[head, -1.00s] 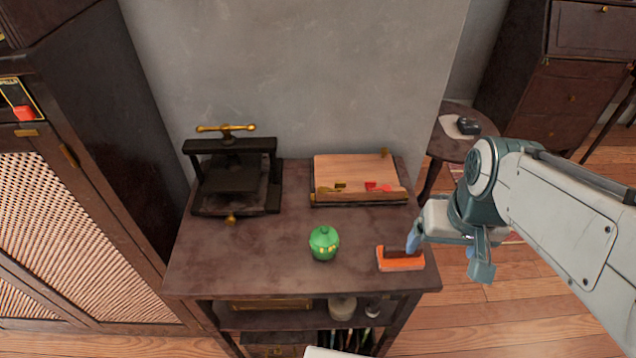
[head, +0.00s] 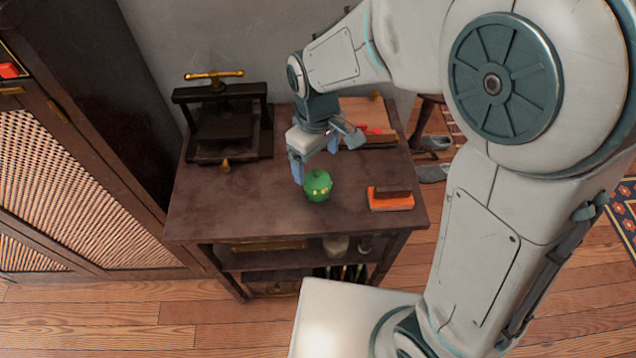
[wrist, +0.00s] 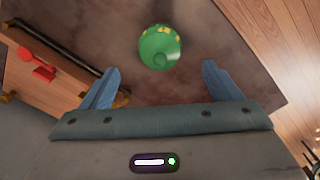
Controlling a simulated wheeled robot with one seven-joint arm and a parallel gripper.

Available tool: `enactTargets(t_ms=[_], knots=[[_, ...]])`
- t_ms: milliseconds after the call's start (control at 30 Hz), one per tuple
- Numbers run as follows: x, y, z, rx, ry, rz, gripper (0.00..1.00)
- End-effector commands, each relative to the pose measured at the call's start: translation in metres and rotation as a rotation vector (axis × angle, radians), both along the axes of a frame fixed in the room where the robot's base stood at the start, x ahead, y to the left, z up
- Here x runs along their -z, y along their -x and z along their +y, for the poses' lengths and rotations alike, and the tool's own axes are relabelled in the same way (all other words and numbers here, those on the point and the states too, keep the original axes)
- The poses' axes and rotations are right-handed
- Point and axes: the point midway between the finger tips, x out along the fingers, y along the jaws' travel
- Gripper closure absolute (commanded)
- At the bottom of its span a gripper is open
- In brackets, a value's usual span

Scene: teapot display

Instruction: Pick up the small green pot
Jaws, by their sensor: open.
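The small green pot (head: 318,186) has a lid knob and yellow marks and stands upright on the dark cabinet top (head: 230,215). My gripper (head: 316,164) is open and empty, with its blue fingertips just behind and above the pot in the head view. In the wrist view the pot (wrist: 160,47) lies beyond the fingertips, roughly centred across the gap between them. The gripper (wrist: 162,85) does not appear to touch it. The pot is fully visible in the wrist view.
An orange block with a dark top (head: 390,198) lies right of the pot. A black press with a brass handle (head: 222,125) stands at the back left. A wooden board (head: 372,112) with red items is behind my gripper. The front left of the top is clear.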

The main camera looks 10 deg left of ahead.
Motion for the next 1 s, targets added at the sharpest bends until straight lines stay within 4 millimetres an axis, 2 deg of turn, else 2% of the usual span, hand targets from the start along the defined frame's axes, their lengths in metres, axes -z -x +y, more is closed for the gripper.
enactTargets(t_ms=[33,100,200,367,700,1000], knots=[[0.013,0.001,0.000,0.000,0.004,0.003,0.16],[0.025,0.001,-0.001,0.001,0.002,0.002,0.16],[0.037,0.000,0.000,0.002,0.001,0.002,0.16],[0.047,0.000,-0.001,0.001,0.000,0.000,0.16],[0.092,0.001,-0.001,0.003,0.001,0.002,0.16],[0.096,0.001,-0.001,0.002,-0.001,-0.001,0.16]])
